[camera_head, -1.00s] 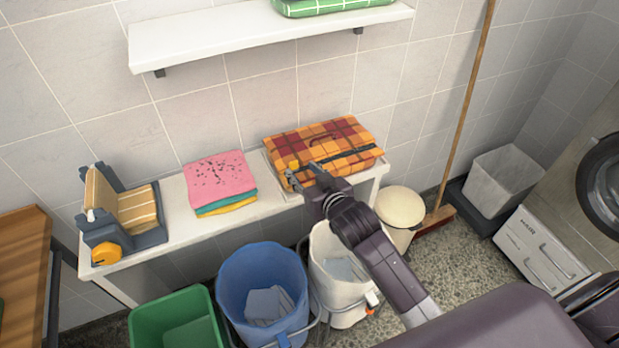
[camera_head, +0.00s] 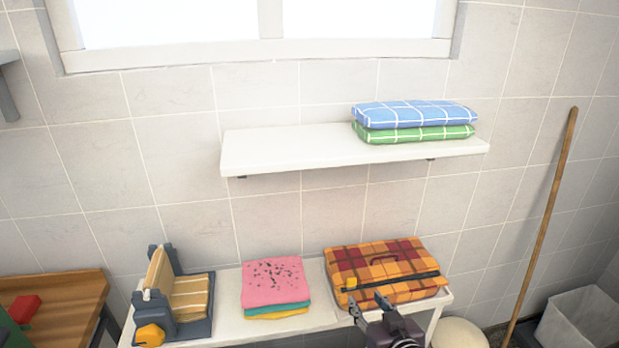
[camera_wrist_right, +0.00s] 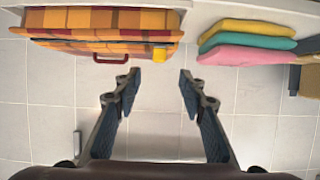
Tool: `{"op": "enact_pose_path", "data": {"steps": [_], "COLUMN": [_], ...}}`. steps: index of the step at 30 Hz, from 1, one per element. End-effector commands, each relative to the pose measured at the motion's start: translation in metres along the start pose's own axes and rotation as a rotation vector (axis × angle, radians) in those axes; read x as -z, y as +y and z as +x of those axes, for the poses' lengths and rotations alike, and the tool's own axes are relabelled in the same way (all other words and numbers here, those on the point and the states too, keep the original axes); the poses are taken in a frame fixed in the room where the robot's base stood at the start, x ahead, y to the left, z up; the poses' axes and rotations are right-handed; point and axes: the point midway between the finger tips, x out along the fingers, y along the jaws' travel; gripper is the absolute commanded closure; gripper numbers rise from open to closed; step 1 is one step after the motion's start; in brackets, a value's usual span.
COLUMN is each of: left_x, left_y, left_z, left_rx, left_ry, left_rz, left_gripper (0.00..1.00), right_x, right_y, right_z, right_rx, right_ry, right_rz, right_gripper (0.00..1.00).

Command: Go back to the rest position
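My right gripper (camera_head: 367,303) shows at the bottom of the head view, in front of the orange plaid bag (camera_head: 365,262) on the low white bench. In the right wrist view the same gripper (camera_wrist_right: 158,75) is open, its two fingers well apart with nothing between them. The bag (camera_wrist_right: 60,20) shows at the top of that view, beyond the fingertips and to the left. Whether a fingertip touches the bag is unclear in the head view. My left gripper is in neither view.
A pile of folded towels (camera_head: 273,284) and a blue-grey holder (camera_head: 190,327) stand on the bench (camera_head: 228,300). Folded checked towels (camera_head: 415,115) lie on the wall shelf (camera_head: 300,150). A broom handle (camera_head: 545,220) leans at right, near a grey bin (camera_head: 580,318).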

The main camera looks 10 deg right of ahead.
Motion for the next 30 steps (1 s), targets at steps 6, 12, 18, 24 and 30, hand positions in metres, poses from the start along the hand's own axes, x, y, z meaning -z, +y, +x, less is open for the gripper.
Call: {"op": "enact_pose_path", "data": {"steps": [6,12,18,24,30], "left_x": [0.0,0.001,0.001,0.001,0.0], "left_y": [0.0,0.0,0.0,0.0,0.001], "left_z": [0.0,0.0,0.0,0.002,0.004], "left_rx": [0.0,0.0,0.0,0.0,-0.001], "left_ry": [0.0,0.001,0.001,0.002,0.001], "left_rz": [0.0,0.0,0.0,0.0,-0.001], "left_gripper": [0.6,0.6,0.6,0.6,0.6], "right_x": [-0.073,-0.145,-0.186,-0.219,-0.258], "right_y": [-0.001,-0.004,-0.008,-0.01,-0.011], "right_z": [-0.047,-0.12,-0.183,-0.217,-0.189], "right_rx": [-0.017,-0.009,0.015,0.038,0.041], "right_ry": [-0.243,-0.53,-0.732,-0.867,-0.882], "right_rz": [-0.016,-0.048,-0.072,-0.091,-0.091], "right_gripper": [0.62,0.62,0.62,0.62,0.62]}}
